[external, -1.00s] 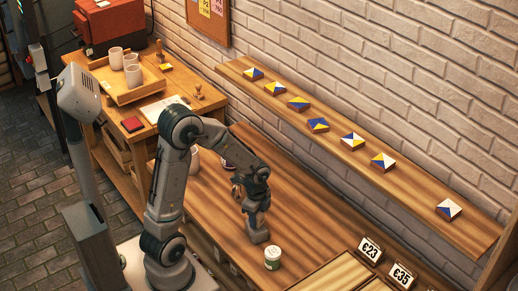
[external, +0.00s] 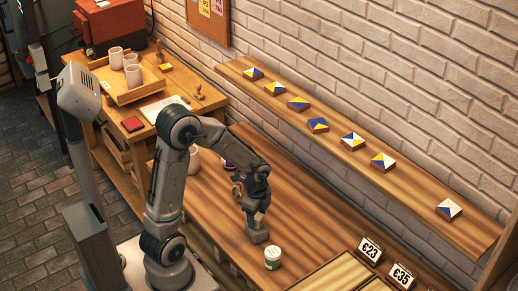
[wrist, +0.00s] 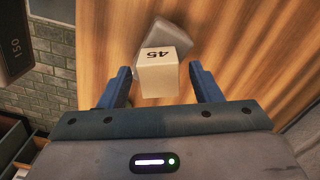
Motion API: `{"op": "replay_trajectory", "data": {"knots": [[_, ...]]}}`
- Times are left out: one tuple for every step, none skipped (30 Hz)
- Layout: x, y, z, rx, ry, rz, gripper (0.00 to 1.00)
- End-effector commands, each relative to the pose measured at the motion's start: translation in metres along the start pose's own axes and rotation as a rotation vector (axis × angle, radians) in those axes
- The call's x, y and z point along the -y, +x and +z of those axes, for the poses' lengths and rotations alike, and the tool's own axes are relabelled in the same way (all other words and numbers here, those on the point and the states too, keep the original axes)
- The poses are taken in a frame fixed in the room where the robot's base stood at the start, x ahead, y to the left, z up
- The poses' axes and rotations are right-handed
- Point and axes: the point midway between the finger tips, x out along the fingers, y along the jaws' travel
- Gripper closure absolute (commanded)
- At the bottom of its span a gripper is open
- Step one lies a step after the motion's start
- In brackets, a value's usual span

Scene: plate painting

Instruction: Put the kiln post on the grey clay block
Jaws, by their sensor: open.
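The kiln post (wrist: 157,75), a pale cream block marked 45, shows in the wrist view between the two fingers of my gripper (wrist: 160,88). The fingers are open, with a gap on each side of the post. The grey clay block (wrist: 171,38) shows partly behind the post, turned at an angle; the post hides its near part. In the external view my gripper (external: 257,216) points down just above the grey block (external: 258,236) on the table. The post is hard to make out there. I cannot tell for sure whether it rests squarely on the block.
A small white jar with a green label (external: 272,258) stands close to the right of the block. A shelf with painted tiles (external: 318,124) runs along the wall.

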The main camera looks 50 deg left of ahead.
Motion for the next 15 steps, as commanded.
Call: {"op": "replay_trajectory", "data": {"knots": [[0.001,-0.011,0.000,-0.002,-0.001,-0.006,0.42],[0.001,-0.017,0.000,-0.002,-0.001,-0.006,0.42],[0.001,-0.026,0.000,-0.002,0.000,-0.006,0.42],[0.001,-0.033,0.000,-0.002,0.000,-0.008,0.42],[0.001,-0.040,0.000,-0.002,0.000,-0.007,0.42],[0.001,-0.049,0.000,-0.002,-0.001,-0.007,0.42],[0.001,-0.055,-0.001,-0.003,-0.001,-0.007,0.42],[0.001,-0.061,-0.001,-0.002,0.000,-0.006,0.42],[0.001,-0.070,0.000,-0.002,0.000,-0.006,0.42],[0.001,-0.075,0.000,-0.002,0.000,-0.006,0.42],[0.000,-0.080,0.000,-0.001,0.000,-0.004,0.42],[0.001,-0.087,0.000,-0.002,0.000,-0.005,0.42],[0.001,-0.091,0.000,-0.002,0.000,-0.004,0.42],[0.001,-0.095,0.000,-0.002,-0.001,-0.004,0.42],[0.000,-0.099,0.000,-0.001,-0.001,-0.002,0.42]]}}
